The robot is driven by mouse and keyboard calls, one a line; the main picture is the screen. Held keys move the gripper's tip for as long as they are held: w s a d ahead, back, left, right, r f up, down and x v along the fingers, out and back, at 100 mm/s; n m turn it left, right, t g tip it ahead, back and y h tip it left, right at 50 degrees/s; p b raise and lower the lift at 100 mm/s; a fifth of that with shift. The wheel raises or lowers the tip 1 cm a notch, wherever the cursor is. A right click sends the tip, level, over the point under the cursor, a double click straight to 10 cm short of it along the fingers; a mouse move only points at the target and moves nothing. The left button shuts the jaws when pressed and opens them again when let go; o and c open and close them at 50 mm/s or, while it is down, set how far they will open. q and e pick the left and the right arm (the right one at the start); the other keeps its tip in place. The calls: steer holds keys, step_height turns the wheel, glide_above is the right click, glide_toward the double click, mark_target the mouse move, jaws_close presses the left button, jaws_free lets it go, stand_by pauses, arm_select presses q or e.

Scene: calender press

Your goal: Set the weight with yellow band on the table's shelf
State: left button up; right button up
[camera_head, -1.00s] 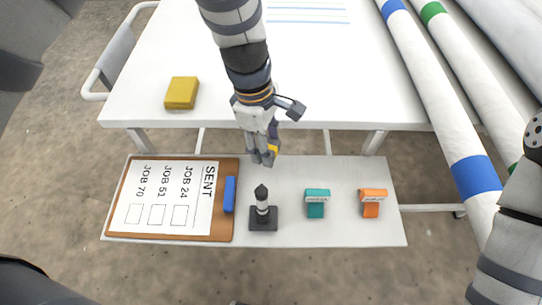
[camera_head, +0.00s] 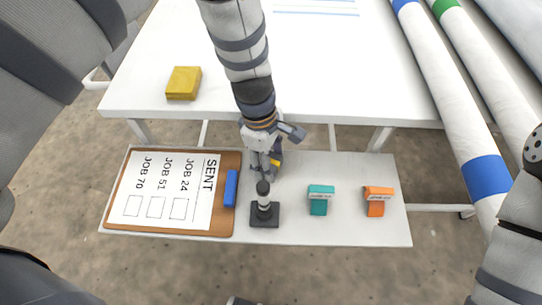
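The weight with yellow band (camera_head: 275,162) shows only in part, as a small yellow patch with grey around it at my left gripper's fingers. My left gripper (camera_head: 265,166) reaches down past the table's front edge and appears shut on this weight, over the back part of the shelf, just behind a dark stamp. The fingers hide most of the weight, and I cannot tell whether it touches the shelf. The table's shelf (camera_head: 345,228) is a pale board below and in front of the white table (camera_head: 330,85). My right gripper is out of view.
On the shelf stand the dark stamp (camera_head: 264,213), a teal block (camera_head: 319,205) and an orange block (camera_head: 376,206). A clipboard (camera_head: 125,205) with a blue clip covers the left part. A yellow block (camera_head: 183,83) lies on the table. Long rolls (camera_head: 455,115) stand at the right.

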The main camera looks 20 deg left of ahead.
arm_select(q)
step_height(320, 180, up, 12)
steer(key=a+p, duration=0.1)
steer(key=shift+a+p, duration=0.4)
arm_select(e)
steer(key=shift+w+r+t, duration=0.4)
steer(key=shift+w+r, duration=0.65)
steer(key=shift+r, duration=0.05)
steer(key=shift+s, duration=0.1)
